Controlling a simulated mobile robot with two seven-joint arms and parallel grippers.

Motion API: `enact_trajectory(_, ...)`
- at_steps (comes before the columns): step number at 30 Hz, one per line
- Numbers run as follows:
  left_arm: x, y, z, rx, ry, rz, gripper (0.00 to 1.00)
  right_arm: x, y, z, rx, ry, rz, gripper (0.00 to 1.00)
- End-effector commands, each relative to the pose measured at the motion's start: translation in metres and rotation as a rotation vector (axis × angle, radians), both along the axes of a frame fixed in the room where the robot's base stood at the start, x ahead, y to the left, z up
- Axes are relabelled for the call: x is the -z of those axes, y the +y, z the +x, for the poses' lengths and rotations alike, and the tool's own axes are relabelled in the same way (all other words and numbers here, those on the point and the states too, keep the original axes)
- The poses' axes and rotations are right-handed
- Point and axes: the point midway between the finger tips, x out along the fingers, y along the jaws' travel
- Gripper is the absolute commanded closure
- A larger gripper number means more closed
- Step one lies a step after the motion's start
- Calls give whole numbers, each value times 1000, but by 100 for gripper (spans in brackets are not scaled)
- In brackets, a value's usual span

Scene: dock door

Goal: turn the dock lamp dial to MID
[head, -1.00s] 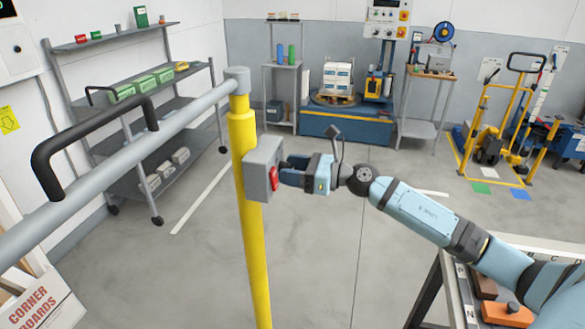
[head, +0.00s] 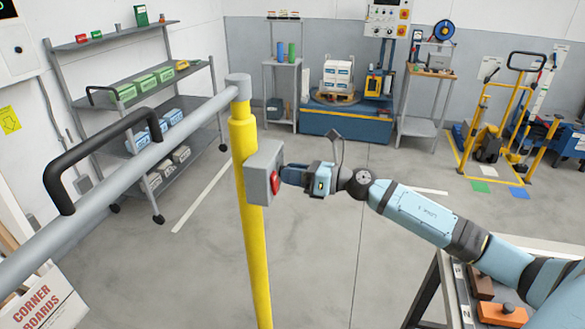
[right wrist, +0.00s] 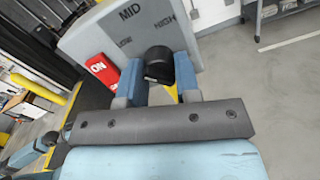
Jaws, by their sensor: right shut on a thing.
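The dock lamp box (head: 262,165) is a grey box on the yellow post, with a red part (head: 276,182) showing on its right side. In the right wrist view its grey face (right wrist: 92,40) bears the word MID and other labels I cannot read surely. A black round dial knob (right wrist: 158,64) stands out from that face; I cannot tell which label it points to. My right gripper (head: 283,175) is at the box, and in the right wrist view its blue fingers (right wrist: 158,86) are shut on the knob from both sides. My left gripper is not in view.
A red ON switch (right wrist: 103,69) sits beside the knob. A grey rail (head: 110,190) with a black handle (head: 95,150) runs left from the yellow post (head: 252,240). A shelf rack (head: 150,95) stands behind. A bench (head: 440,290) is at lower right. Floor between is clear.

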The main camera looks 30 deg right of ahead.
Motion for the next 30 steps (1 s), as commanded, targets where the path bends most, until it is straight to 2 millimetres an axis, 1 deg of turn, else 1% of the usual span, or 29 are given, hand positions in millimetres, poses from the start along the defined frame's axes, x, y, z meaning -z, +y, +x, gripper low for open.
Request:
enact_trajectory(1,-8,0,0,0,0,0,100,-4,0,0,1,30,33,93)
enact_trajectory(12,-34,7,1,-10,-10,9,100,-4,0,0,1,249,291,93)
enact_trajectory(21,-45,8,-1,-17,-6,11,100,-3,0,0,1,374,439,93)
enact_trajectory(30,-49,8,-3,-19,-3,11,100,-2,0,0,2,431,506,93)
